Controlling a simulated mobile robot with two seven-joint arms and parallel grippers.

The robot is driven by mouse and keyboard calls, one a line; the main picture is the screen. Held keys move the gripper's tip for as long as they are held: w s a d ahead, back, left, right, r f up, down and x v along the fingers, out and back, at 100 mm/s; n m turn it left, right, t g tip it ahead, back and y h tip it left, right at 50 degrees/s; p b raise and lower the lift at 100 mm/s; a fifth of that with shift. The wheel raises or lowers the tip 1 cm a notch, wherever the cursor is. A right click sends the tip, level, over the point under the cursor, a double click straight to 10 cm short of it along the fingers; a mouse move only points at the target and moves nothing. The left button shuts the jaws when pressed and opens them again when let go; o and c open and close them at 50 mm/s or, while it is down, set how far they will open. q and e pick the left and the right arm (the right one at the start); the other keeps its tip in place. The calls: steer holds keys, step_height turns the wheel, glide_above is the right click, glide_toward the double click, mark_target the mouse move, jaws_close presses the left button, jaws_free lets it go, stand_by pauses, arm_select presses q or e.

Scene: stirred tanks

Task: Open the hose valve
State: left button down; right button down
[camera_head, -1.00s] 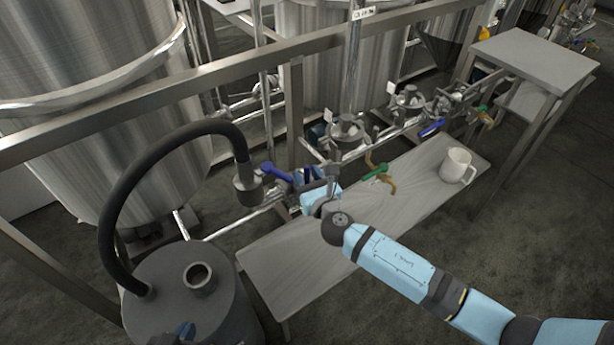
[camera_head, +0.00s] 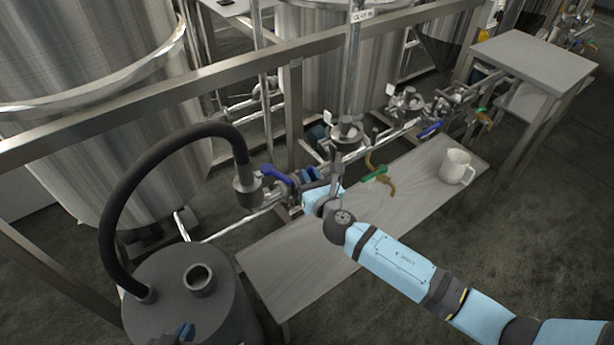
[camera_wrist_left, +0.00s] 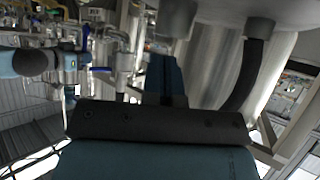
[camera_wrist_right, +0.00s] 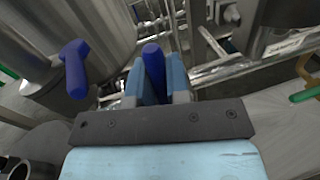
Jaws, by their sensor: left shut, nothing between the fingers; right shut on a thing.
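A black hose (camera_head: 120,205) arcs from the dark grey vessel (camera_head: 190,305) to a coupling (camera_head: 247,188) on the pipe. A blue valve handle (camera_head: 277,174) sits beside this coupling; it also shows at the left in the right wrist view (camera_wrist_right: 75,68). My right gripper (camera_head: 318,178) is at the pipe just right of it. In the right wrist view its fingers are shut on a second blue handle (camera_wrist_right: 153,62). My left gripper (camera_wrist_left: 165,80) is shut and empty; in the head view only a bit of it shows over the vessel, at the bottom edge.
A metal bench (camera_head: 290,265) stands in front of the pipe, with a white mug (camera_head: 456,166) on its right part. A green handle (camera_head: 375,174) and another blue handle (camera_head: 430,130) sit further right. A steel rail (camera_head: 90,105) crosses before the large tanks.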

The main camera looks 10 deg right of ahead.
arm_select(q)
steer(key=shift+a+r+p, duration=0.15)
steer(key=shift+r+p, duration=0.35)
steer(key=shift+p, duration=0.8)
arm_select(e)
steer(key=w+d+f+m+g+y, duration=0.2)
steer(key=d+f+m, duration=0.5)
steer(key=m, duration=0.7)
steer(key=shift+w+d+f+g, duration=0.3)
steer(key=shift+w+f, duration=0.25)
steer(key=shift+f, duration=0.1)
steer(key=c, duration=1.1)
jaws_free()
arm_select(q)
steer(key=shift+s+r+p, duration=0.1)
steer(key=shift+r+p, duration=0.1)
steer(key=shift+p, duration=0.45)
arm_select(e)
steer(key=v, duration=1.3)
steer(key=shift+s+d, duration=0.25)
steer(key=shift+s, duration=0.05)
